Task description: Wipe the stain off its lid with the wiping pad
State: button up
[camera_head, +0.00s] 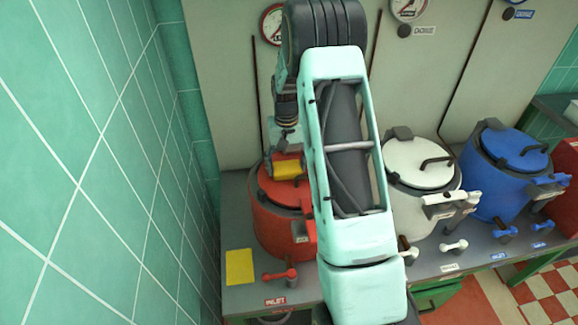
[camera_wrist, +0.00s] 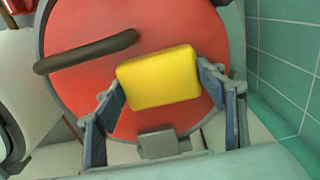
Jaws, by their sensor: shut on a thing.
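My gripper (camera_head: 286,160) is shut on the yellow wiping pad (camera_head: 288,170), over the red kettle's lid (camera_head: 285,191). In the wrist view the pad (camera_wrist: 158,77) sits between the two fingers of my gripper (camera_wrist: 160,82), above the red lid (camera_wrist: 120,22). I cannot tell whether the pad touches the lid. The lid's dark bar handle (camera_wrist: 85,52) lies left of the pad, and a grey block (camera_wrist: 158,143) is at the lid's near edge. No stain shows on the visible part of the lid; the pad and fingers hide some of it. My arm covers the red kettle's (camera_head: 275,228) right side in the head view.
A white kettle (camera_head: 405,205) and a blue kettle (camera_head: 497,196) stand to the right on the bench (camera_head: 243,300). A flat yellow square (camera_head: 240,267) lies at the bench's left front. The green tiled wall (camera_head: 80,180) is close on the left. Gauges (camera_head: 272,22) are on the back panel.

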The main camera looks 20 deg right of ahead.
jog(key=shift+a+r+p, duration=0.2)
jog(key=shift+r+p, duration=1.8)
jog(key=shift+r, duration=2.1)
